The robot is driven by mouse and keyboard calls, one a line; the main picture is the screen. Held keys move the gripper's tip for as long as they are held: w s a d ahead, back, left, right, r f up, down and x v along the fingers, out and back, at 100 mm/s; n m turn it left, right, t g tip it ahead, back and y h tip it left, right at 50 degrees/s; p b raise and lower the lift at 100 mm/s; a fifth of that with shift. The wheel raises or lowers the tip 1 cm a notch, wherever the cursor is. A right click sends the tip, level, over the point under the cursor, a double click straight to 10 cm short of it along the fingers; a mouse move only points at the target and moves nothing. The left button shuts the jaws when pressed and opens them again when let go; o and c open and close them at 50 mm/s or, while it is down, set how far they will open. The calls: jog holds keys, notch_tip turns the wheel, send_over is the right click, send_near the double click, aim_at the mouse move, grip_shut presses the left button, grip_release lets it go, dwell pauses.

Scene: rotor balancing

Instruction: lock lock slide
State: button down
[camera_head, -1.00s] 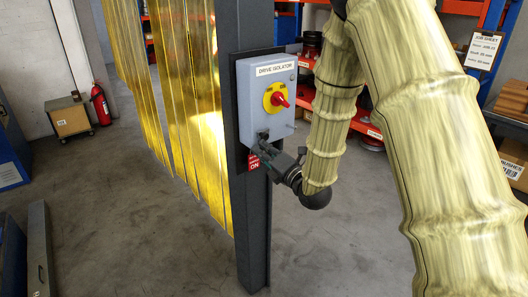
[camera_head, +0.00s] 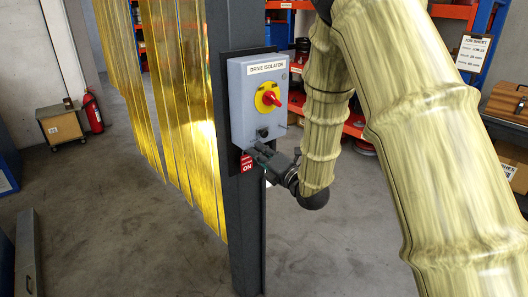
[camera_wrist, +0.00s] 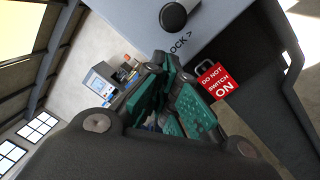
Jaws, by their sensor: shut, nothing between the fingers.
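The grey drive isolator box (camera_head: 258,105) is fixed to a dark post and carries a red rotary handle (camera_head: 270,98) on a yellow plate. The black lock slide knob (camera_head: 262,132) is low on its front; the wrist view shows the knob (camera_wrist: 173,16) above the word "LOCK >". My gripper (camera_head: 257,151) is just under the box's lower edge, shut and empty. In the wrist view its teal-padded fingers (camera_wrist: 162,72) are below the knob, apart from it. A red "DO NOT SWITCH ON" tag (camera_wrist: 217,80) is right beside the fingers; the tag (camera_head: 247,164) also shows below the box.
The dark post (camera_head: 247,235) stands behind the box. Yellow strip curtains (camera_head: 185,100) hang to its left. Orange shelving (camera_head: 355,128) is behind my arm at right. A fire extinguisher (camera_head: 92,112) and a small cabinet (camera_head: 60,124) are far left. The floor around the post is clear.

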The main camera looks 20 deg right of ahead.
jog(key=a+b+v, duration=0.1)
jog(key=b+v, duration=0.2)
jog(key=v, duration=0.7)
jog(key=shift+s+f, duration=0.4)
jog(key=shift+s, duration=0.15)
